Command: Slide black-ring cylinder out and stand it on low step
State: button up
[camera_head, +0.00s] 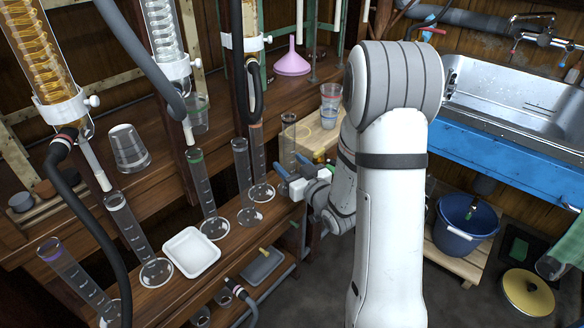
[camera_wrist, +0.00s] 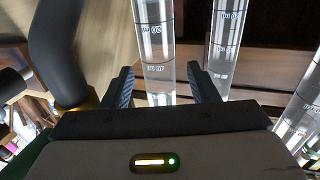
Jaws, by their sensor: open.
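Several clear graduated cylinders stand along the lower wooden ledge. They include one with a green ring (camera_head: 203,185), one with a dark-looking ring (camera_head: 242,170) and one with an orange ring (camera_head: 258,155). Another clear cylinder (camera_head: 288,140) stands behind my gripper, its base hidden. I cannot tell for sure which ring is black. My gripper (camera_head: 281,180) is open beside the right end of the row. In the wrist view a cylinder (camera_wrist: 156,50) stands between and just beyond the open fingers, its ring out of sight. A second cylinder (camera_wrist: 225,40) is right of it.
A white tray (camera_head: 191,252) lies on the ledge, left of the green-ring cylinder. Glass condensers (camera_head: 164,40) and dark hoses (camera_head: 92,215) hang over the row. A pale wooden block (camera_head: 318,140) is behind my gripper. A blue bucket (camera_head: 467,215) stands at right.

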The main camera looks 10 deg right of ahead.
aim_at(292, 165)
jog(key=v, duration=0.1)
jog(key=p+v, duration=0.1)
jog(key=v, duration=0.1)
jog(key=shift+r, duration=0.25)
jog(key=p+v, duration=0.2)
jog(key=p, duration=0.2)
jog(key=shift+r, duration=0.1)
jog(key=shift+f+p+v, duration=0.25)
jog(key=shift+p+v, duration=1.1)
jog(key=shift+p, duration=2.6)
jog(key=shift+o, duration=0.3)
jog(key=shift+f, duration=0.1)
jog(key=o, duration=0.3)
jog(key=shift+o, duration=0.2)
